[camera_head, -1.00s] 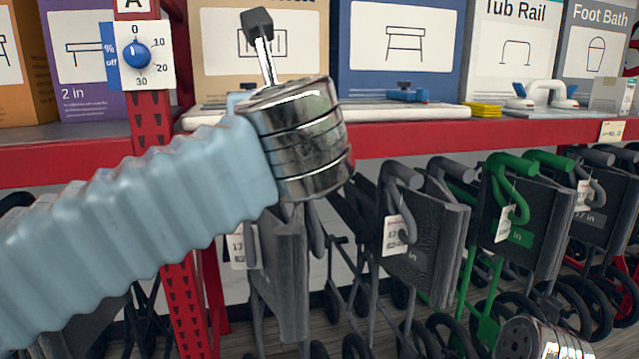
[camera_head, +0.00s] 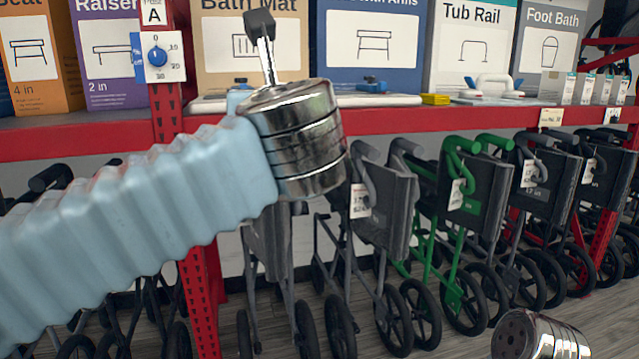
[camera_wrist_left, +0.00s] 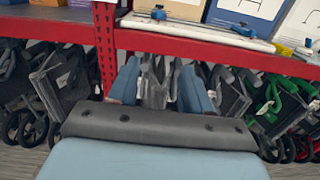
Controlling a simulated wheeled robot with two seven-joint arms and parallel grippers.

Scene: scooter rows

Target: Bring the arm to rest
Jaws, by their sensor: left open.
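My left arm (camera_head: 130,210), with a pale blue ribbed sleeve and a shiny metal wrist, reaches in from the left in the head view, raised in front of the shelf. A metal part of my right arm (camera_head: 540,336) shows at the bottom right of the head view. My right gripper is out of view.
A red shelf edge (camera_head: 420,119) crosses ahead, with boxed goods above and a blue dial (camera_head: 157,56) on its post. Grey and green wheeled frames (camera_head: 465,200) stand in a row below. Wooden floor (camera_head: 460,340) shows at the bottom.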

